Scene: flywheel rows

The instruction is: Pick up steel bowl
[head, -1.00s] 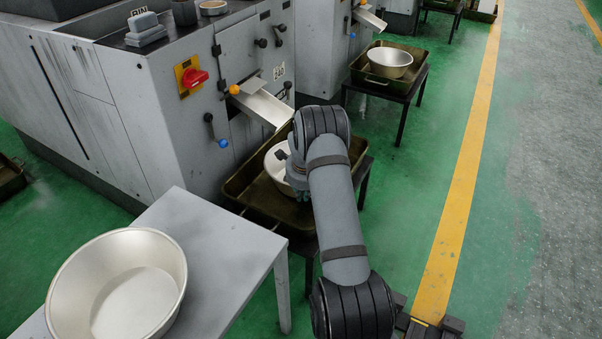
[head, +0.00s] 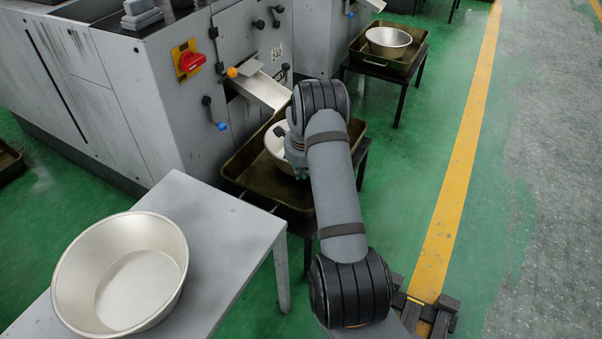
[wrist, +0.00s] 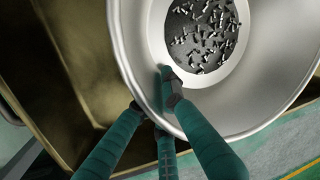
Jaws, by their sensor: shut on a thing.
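A steel bowl (wrist: 262,98) fills much of the wrist view, with many small dark metal pieces (wrist: 203,32) on its bottom. My gripper (wrist: 163,98) is shut on the bowl's near wall, with one finger inside the rim and the others outside. In the head view the same bowl (head: 274,142) shows partly, at the brown tray (head: 240,170) under the machine's chute. My arm hides its right side and most of my gripper there. I cannot tell whether the bowl touches the tray floor.
Another large bowl (head: 165,300) stands on a grey table (head: 225,235) at the lower left. A further bowl (head: 388,41) sits in a second tray (head: 408,62) at the back. The machine (head: 120,90) and its chute (head: 262,91) stand close by. Green floor lies open on the right.

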